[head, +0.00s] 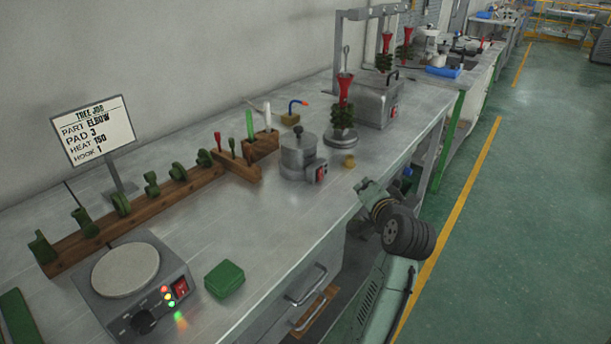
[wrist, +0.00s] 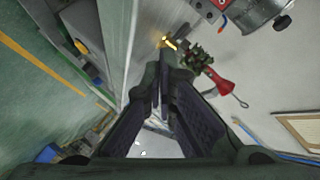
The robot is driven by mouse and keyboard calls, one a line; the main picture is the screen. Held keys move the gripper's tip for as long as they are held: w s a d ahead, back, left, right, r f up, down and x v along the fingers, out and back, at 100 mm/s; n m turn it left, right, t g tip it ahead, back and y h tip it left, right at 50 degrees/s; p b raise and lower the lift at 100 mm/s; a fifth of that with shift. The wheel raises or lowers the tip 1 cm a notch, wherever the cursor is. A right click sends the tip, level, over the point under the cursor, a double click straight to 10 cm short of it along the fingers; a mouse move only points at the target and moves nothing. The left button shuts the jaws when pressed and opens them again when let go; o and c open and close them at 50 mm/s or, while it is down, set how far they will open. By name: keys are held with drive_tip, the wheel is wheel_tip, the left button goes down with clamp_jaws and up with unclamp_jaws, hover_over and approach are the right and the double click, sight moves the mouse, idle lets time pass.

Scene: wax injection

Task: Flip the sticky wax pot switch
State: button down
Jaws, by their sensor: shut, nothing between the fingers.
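A small lidded metal pot (head: 298,158), which I take as the sticky wax pot, stands on the bench in the middle of the head view. Its switch box with a red switch (head: 321,173) faces the bench's front edge. In the wrist view the pot (wrist: 258,12) is at the top right, partly cut off, with a bit of the red switch (wrist: 222,3) beside it. My gripper (head: 364,186) is near the bench's front edge, to the right of the pot and apart from it. In the wrist view its fingers (wrist: 164,68) are together and hold nothing.
A metal box with a red switch (head: 380,103) is behind. A hot plate (head: 125,270) with lit lamps and a green block (head: 224,278) are at the lower left.

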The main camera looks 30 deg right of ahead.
sight(332, 187)
drive_tip(key=shift+s+d+f, duration=0.15)
drive_tip(key=shift+s+f, duration=0.05)
drive_tip(key=shift+s, duration=0.05)
drive_tip(key=w+a, duration=0.1)
drive_tip(key=w, duration=0.1)
drive_tip(key=w+a+b, duration=0.1)
drive_tip(key=w, duration=0.1)
drive_tip(key=w+a, duration=0.1)
drive_tip(key=w, duration=0.2)
drive_tip(key=shift+f, duration=0.4)
drive_tip(key=shift+w+a+f, duration=0.1)
drive_tip(key=shift+w+a, duration=0.05)
drive_tip(key=shift+w, duration=0.45)
idle(0.8)
drive_tip(key=shift+w+a, duration=0.15)
drive_tip(key=shift+w, duration=0.2)
drive_tip(key=shift+w+a+f, duration=0.1)
drive_tip(key=shift+w+a, duration=0.05)
drive_tip(key=shift+w, duration=0.15)
idle(0.5)
drive_tip(key=shift+s+p, duration=0.1)
drive_tip(key=shift+p, duration=0.2)
